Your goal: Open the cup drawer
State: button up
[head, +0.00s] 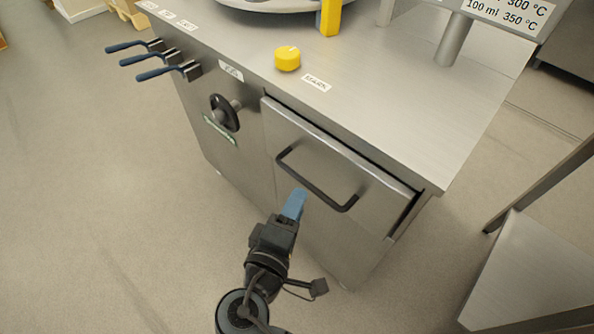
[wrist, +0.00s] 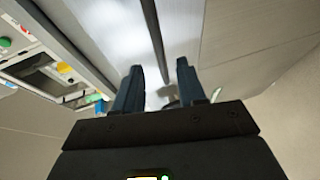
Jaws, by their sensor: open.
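The steel cup drawer (head: 375,192) is in the right part of the cabinet front, under the worktop. A dark gap shows along its top and right edges, and I cannot tell whether it is fully shut. Its dark bar handle (head: 312,182) crosses the front. My gripper (head: 296,196), with blue fingers, is close in front of the handle, near its lower middle. In the wrist view my gripper (wrist: 159,68) is open, and the handle bar (wrist: 154,40) runs ahead, in line with the gap between the fingers. I cannot tell whether they touch.
A yellow knob (head: 287,58) sits on the worktop. A steel table (head: 530,270) stands at the right. The floor (head: 90,200) at left is clear.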

aim_at(308, 183)
jog(key=x, duration=0.7)
jog(key=shift+d, duration=0.15)
grip_shut()
dwell(0.4)
